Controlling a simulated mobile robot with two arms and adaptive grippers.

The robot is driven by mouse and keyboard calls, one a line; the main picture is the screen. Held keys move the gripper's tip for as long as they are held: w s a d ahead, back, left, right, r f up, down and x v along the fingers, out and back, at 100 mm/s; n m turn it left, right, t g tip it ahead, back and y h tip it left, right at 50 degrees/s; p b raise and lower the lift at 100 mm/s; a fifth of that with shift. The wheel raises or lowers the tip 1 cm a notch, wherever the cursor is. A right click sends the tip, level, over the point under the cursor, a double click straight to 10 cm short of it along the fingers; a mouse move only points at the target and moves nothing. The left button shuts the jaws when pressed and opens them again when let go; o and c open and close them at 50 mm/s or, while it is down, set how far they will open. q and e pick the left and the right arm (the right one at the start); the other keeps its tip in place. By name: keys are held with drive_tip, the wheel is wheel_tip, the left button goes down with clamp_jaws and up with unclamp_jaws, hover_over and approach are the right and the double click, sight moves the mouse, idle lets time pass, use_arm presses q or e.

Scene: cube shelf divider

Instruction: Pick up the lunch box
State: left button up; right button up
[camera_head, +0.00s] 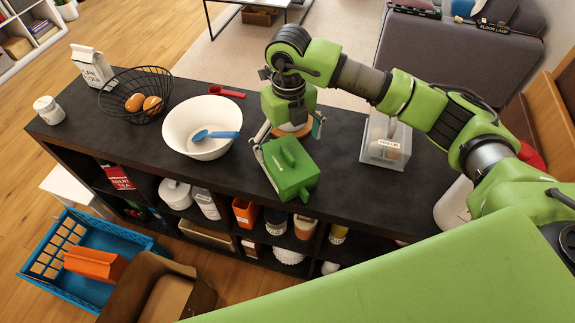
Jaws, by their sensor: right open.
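The green lunch box (292,178), with a raised handle on top, sits near the front edge of the dark shelf unit's top, around its middle. My right gripper (289,137) comes down from above, just behind the lunch box, with its fingers spread apart. One finger is by the box's left back side and the other is beyond its right back corner. I cannot tell whether either finger touches the box. My left gripper is not in view.
A white bowl with a blue spoon (216,134) stands left of the lunch box. A wire basket of eggs (137,100) is farther left, and a clear container (385,140) stands right. A round orange-brown item (292,130) is partly hidden behind the gripper. A blue crate (90,262) is on the floor.

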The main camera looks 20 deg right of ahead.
sight(289, 152)
wheel_tip(289, 152, down, 3)
drive_tip(key=shift+w, duration=0.15)
drive_tip(key=shift+f, duration=0.3)
drive_tip(key=shift+f+p, duration=0.55)
drive_tip(key=shift+f, duration=0.05)
wheel_tip(289, 152, down, 4)
drive_tip(key=shift+w+r+p, duration=0.1)
drive_tip(key=shift+r+p, duration=0.1)
drive_tip(key=shift+p, duration=0.3)
drive_tip(key=shift+f, duration=0.25)
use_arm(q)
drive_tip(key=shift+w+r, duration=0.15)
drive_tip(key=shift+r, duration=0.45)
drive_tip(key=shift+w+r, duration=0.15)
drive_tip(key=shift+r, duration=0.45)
use_arm(e)
drive_tip(key=c, duration=1.4)
drive_tip(key=shift+r, duration=0.15)
